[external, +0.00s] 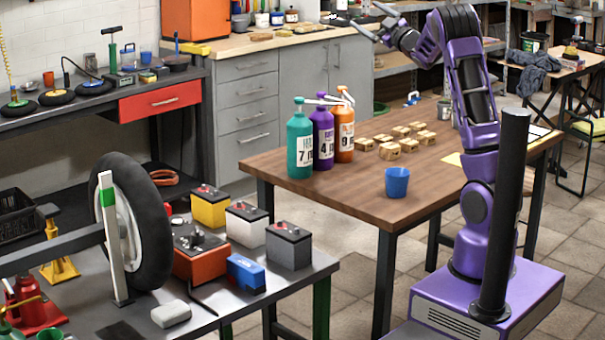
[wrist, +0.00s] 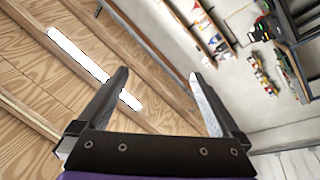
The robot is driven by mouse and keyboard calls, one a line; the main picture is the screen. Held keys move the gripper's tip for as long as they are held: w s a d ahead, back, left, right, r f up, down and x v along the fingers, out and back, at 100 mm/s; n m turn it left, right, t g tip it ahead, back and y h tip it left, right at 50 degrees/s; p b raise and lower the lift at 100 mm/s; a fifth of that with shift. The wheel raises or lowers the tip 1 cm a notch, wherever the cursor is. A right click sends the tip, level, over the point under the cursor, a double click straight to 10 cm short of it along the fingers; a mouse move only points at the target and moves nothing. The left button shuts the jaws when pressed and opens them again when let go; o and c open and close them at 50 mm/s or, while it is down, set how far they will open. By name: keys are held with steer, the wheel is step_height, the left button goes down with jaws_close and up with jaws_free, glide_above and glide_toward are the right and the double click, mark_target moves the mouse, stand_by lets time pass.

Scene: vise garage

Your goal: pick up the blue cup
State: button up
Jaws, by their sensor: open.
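A blue cup (external: 397,182) stands upright on the brown wooden table (external: 345,195), near its front edge, in the external view. My gripper (external: 356,14) is raised high above the far side of this table, well apart from the cup. It is open and empty, and its two spread fingers (wrist: 158,76) also show in the wrist view. The wrist view looks towards a wooden ceiling and a wall, and the cup is not in it. A smaller blue cup-like thing (external: 146,57) stands on the dark bench at the back left.
Teal (external: 300,140), purple (external: 323,138) and orange (external: 344,130) pump bottles stand left of the cup. Several small wooden blocks (external: 390,150) lie behind it. The tabletop around the cup is clear. A grey bench (external: 300,277) with batteries and a wheel is at front left.

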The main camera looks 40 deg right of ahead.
steer(key=s+d+f+m+g, duration=0.1)
steer(key=s+d+f+g, duration=0.15)
steer(key=f, duration=0.55)
steer(key=s+d+f+m+g, duration=0.1)
steer(key=s+d+f, duration=0.25)
steer(key=f, duration=0.35)
steer(key=m+g+y, duration=0.3)
steer(key=m+g, duration=0.1)
glide_toward(406, 178)
steer(key=b+x, duration=0.1)
steer(key=x, duration=0.9)
steer(key=shift+w, duration=0.1)
steer(key=shift+d+b+x, duration=0.15)
steer(key=shift+b+x, duration=0.15)
steer(key=shift+x, duration=1.3)
steer(key=shift+d+b+x, duration=0.2)
steer(key=shift+b+x, duration=0.1)
steer(key=shift+x, duration=1.35)
steer(key=shift+r, duration=0.15)
steer(key=c, duration=1.1)
